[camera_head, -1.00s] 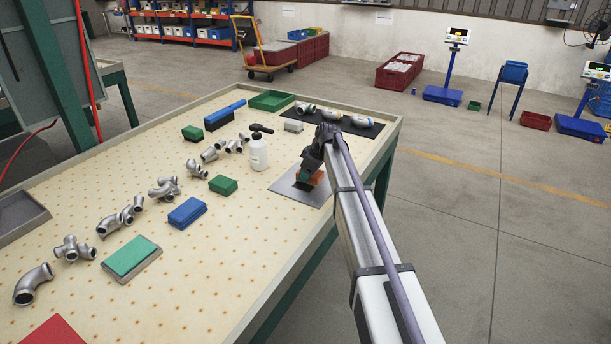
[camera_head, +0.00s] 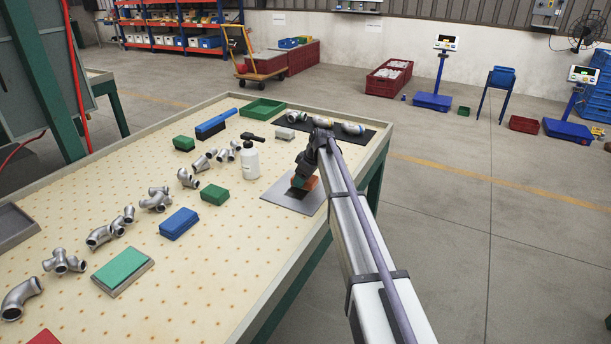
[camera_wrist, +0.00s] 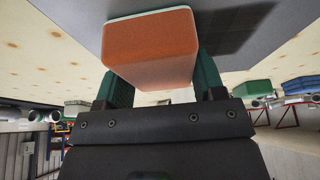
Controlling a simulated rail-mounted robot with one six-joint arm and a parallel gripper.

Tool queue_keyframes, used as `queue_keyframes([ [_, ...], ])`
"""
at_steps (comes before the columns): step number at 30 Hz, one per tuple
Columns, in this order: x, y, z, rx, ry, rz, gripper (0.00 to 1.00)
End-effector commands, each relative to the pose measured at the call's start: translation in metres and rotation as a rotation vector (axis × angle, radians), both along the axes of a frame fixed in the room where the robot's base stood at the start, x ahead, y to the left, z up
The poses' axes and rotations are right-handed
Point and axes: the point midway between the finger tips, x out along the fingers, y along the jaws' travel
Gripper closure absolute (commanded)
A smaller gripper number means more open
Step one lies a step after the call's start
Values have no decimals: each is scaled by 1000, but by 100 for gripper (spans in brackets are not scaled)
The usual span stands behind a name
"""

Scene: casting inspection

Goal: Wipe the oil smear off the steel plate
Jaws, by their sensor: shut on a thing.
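The steel plate (camera_head: 282,197) is a flat grey sheet lying near the right edge of the workbench. My gripper (camera_head: 303,183) is over the plate, pointing down. It is shut on an orange sponge block (camera_head: 312,183), which shows large between the green fingers in the wrist view (camera_wrist: 152,45). The sponge is at or just above the plate; I cannot tell if it touches. A dark patch (camera_wrist: 235,28) lies on the plate beside the sponge in the wrist view; I cannot tell whether it is the oil smear or shadow.
A green block (camera_head: 214,194), a blue block (camera_head: 179,223) and several metal pipe fittings (camera_head: 156,199) lie further left. A dark mat (camera_head: 366,138) with parts lies behind. The bench right of the blue block is clear.

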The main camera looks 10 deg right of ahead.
Motion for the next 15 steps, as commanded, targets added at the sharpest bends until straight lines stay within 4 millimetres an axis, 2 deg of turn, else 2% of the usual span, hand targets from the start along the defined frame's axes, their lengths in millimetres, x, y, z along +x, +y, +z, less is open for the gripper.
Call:
queue_keyframes([
  [3,-12,10,0,0,2,1,56],
  [11,-16,14,0,1,1,0,56],
  [15,-27,23,-1,0,0,2,56],
])
